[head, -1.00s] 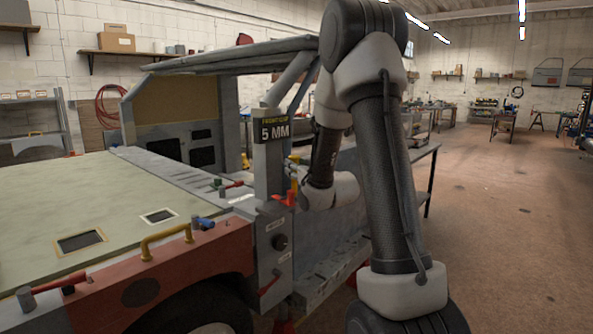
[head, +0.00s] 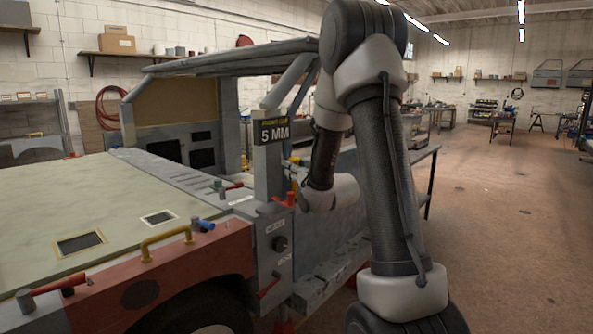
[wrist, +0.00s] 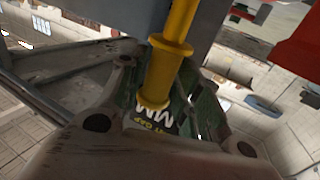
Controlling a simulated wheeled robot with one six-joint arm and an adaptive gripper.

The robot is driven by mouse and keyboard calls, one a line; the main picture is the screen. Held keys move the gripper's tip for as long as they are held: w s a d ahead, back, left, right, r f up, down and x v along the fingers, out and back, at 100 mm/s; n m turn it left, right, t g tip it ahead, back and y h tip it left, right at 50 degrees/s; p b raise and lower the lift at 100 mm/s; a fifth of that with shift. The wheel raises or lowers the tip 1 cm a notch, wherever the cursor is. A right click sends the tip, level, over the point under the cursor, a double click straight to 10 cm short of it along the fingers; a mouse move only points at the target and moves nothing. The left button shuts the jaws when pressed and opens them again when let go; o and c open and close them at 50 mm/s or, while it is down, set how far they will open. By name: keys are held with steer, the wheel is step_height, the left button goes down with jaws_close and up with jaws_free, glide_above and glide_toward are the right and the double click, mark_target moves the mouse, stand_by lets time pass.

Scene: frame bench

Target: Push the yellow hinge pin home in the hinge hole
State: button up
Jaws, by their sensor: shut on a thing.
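The yellow hinge pin (wrist: 160,80) shows in the wrist view as a stepped rod with a wide collar. It runs from the top edge down to my gripper (wrist: 155,106). My gripper is shut on its lower end. In the head view a small yellow part (head: 293,183) shows beside the grey post, left of my wrist; I cannot tell whether it is the pin. My fingertips are mostly hidden there. The hinge hole is not clear in either view, so I cannot tell how deep the pin sits.
A grey post with a "5 MM" sign (head: 274,131) stands close left of my wrist. A red part (head: 287,200) sits low beside it; a red part (wrist: 300,45) also shows right of the pin. A vehicle body with a yellow handle (head: 166,240) fills the left.

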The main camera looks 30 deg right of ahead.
mark_target(296, 159)
steer(key=shift+f, duration=1.15)
steer(key=shift+f, duration=0.35)
steer(key=shift+f, duration=0.25)
steer(key=shift+f, duration=0.15)
steer(key=o, duration=1.3)
steer(key=shift+f, duration=0.1)
steer(key=shift+c, duration=0.2)
step_height(296, 159, up, 10)
steer(key=shift+r, duration=0.2)
